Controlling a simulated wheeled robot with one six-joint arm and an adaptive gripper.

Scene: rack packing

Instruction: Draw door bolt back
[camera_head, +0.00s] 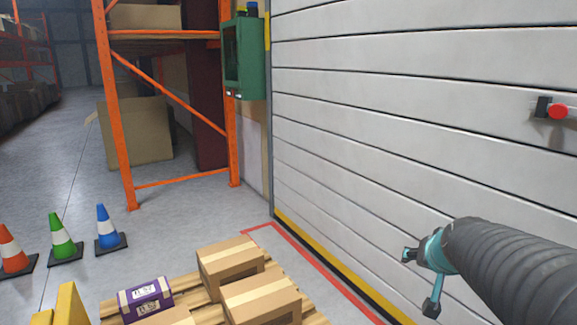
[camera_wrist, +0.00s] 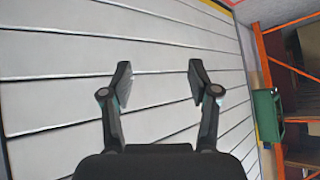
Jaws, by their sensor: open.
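The door bolt (camera_head: 558,111) shows at the right edge of the head view as a red round knob on a dark bracket, mounted on the white slatted door (camera_head: 400,130). My gripper (camera_head: 420,281) is in front of the door, lower and to the left of the bolt in that view, and apart from it. In the wrist view my gripper (camera_wrist: 158,78) is open and empty, with the door slats behind its two fingers. The bolt does not show in the wrist view.
A green wall cabinet (camera_head: 244,58) and an orange rack (camera_head: 120,110) stand left of the door. A pallet with cardboard boxes (camera_head: 262,300) is on the floor at the front. Several traffic cones (camera_head: 62,240) stand at the left. The door face around my gripper is clear.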

